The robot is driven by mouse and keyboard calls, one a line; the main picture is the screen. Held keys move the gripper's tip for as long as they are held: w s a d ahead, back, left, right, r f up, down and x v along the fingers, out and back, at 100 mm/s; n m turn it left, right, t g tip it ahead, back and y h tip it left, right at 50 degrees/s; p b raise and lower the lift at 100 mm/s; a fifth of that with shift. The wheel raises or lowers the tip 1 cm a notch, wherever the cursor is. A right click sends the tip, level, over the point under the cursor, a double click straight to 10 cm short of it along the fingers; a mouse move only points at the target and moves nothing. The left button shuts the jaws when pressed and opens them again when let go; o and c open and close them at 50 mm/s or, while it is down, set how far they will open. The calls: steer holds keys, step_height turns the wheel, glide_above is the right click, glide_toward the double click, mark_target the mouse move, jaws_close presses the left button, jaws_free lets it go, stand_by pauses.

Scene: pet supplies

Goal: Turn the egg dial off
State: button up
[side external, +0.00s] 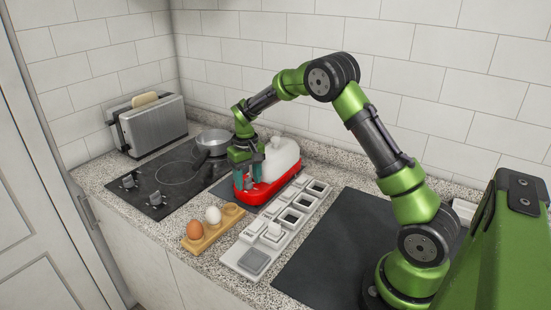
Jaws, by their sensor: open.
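The red appliance (275,188) with a white domed lid (281,158) stands on the counter; it looks like an egg cooker. My gripper (248,182) points down at its left front end, with its teal fingers apart. No dial can be made out on the appliance; my gripper covers part of that end. I cannot tell whether the fingers touch anything. Two dark knobs, a back one (128,182) and a front one (155,199), sit on the black cooktop (172,176) to the left. I cannot read any dial's setting.
A pot (212,141) is on the cooktop, and a toaster (151,124) with bread stands behind. A wooden holder (213,232) has a brown egg (194,229) and a white egg (213,215). A pale compartment tray (277,229) lies in front. The dark mat (335,250) is clear.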

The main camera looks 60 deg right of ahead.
mark_target(248, 178)
step_height(248, 178, up, 17)
stand_by(0.4)
steer(key=shift+f, duration=0.1)
steer(key=s+a+t, duration=0.2)
steer(key=s+a, duration=0.2)
steer(key=s, duration=0.4)
steer(key=s+a+r+t+y, duration=0.1)
steer(key=s+a+t, duration=0.1)
steer(key=s+a, duration=0.3)
steer(key=s+a+r+t+y, duration=0.1)
steer(key=s+a+t, duration=0.2)
steer(key=s, duration=0.8)
steer(key=shift+s+a+r, duration=0.2)
steer(key=shift+a+r, duration=0.05)
steer(key=shift+a, duration=1)
